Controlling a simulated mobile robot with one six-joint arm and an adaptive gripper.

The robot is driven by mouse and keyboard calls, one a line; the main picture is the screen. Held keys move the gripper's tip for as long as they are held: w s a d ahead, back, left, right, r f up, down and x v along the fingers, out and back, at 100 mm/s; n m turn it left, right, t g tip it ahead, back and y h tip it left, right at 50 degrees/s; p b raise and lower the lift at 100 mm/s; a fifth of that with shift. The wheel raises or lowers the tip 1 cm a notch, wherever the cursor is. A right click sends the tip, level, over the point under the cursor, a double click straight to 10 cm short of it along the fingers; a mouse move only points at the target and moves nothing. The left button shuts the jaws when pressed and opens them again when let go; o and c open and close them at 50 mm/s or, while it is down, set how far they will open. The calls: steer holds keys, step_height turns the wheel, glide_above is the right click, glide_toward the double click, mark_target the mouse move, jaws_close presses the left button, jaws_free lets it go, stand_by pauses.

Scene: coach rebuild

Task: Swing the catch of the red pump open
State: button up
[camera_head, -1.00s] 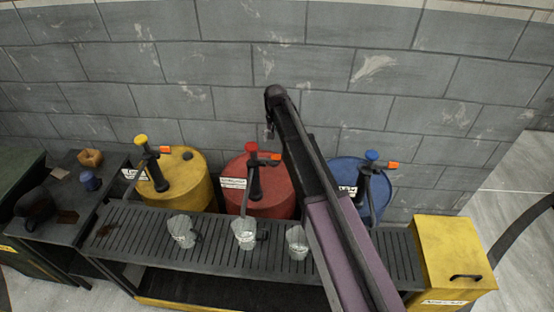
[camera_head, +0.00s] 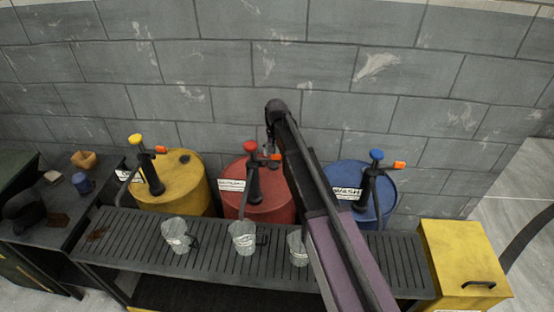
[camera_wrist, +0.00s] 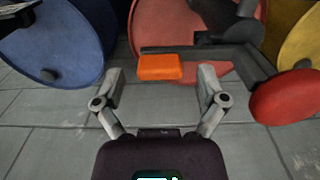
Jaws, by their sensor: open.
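The red pump stands on the red drum (camera_head: 272,198), with a dark body (camera_head: 254,182) and a red knob (camera_head: 250,147). Its orange catch (camera_head: 275,157) sticks out to the right. In the wrist view the orange catch (camera_wrist: 160,67) lies between my open fingertips, with visible gaps on both sides. The red knob (camera_wrist: 286,97) is at the right there, beside a dark lever arm (camera_wrist: 215,55). My gripper (camera_wrist: 160,72) is empty. In the head view my arm partly covers the red drum, and my gripper's fingers are hard to make out near the catch.
A yellow drum (camera_head: 180,185) with its own pump stands left, a blue drum (camera_head: 376,207) with its pump right. Metal cups (camera_head: 242,238) stand on the slatted bench (camera_head: 130,240) in front. A yellow box (camera_head: 462,258) is at right. A block wall (camera_head: 220,60) stands behind.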

steer(key=shift+f, duration=0.45)
steer(key=shift+b, duration=0.3)
steer(key=shift+c, duration=0.2)
jaws_close()
